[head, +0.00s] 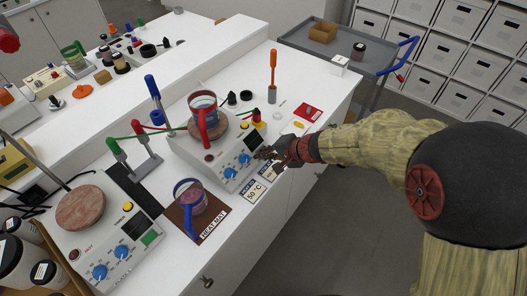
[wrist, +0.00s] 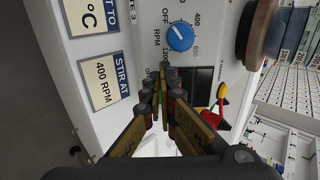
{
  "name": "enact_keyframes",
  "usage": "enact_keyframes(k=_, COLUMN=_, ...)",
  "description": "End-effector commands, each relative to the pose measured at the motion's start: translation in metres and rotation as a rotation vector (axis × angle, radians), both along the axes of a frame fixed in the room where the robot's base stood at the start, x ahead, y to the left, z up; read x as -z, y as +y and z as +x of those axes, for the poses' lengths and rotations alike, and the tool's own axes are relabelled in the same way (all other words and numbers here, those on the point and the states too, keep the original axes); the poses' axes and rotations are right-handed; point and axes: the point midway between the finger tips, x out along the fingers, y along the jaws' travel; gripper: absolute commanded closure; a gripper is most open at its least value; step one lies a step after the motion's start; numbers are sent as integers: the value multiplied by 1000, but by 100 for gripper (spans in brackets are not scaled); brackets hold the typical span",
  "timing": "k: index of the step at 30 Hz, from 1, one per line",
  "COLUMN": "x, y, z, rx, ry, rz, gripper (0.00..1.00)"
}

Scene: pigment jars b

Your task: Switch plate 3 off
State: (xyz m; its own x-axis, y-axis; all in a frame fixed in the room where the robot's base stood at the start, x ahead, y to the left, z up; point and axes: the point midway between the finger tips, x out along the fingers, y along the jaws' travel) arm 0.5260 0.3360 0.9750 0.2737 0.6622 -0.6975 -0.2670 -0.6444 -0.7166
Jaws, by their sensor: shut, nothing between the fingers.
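Plate 3 (head: 215,155) is a white hotplate stirrer with two blue knobs on its front panel. A knob marked OFF to RPM (wrist: 180,38) shows close up in the wrist view, with part of the plate's name beside it. A dark panel (wrist: 205,78) is next to my fingers there. A sliver of green shows between the fingers; I cannot tell whether it is a lit switch. My gripper (head: 265,154) is shut and empty, at the right end of plate 3's front panel. In the wrist view its fingertips (wrist: 170,72) are close to the panel; contact is unclear.
A jar (head: 203,103) stands on plate 3's round brown top. Another jar (head: 190,194) stands on the heat mat (head: 212,226). Cards reading 50 °C (head: 256,190) and STIR AT 400 RPM (wrist: 107,79) lie before the plate. Another hotplate (head: 105,235) stands at left.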

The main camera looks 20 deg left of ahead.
Motion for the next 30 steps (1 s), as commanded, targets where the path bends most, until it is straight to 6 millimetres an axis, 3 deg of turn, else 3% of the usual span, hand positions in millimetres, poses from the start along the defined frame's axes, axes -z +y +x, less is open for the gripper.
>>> enact_keyframes(k=23, x=-32, y=-30, z=-12, rx=1, ry=-1, rz=-1, gripper=100)
enact_keyframes(k=30, x=-58, y=-54, z=-20, rx=3, ry=-5, rz=1, gripper=100)
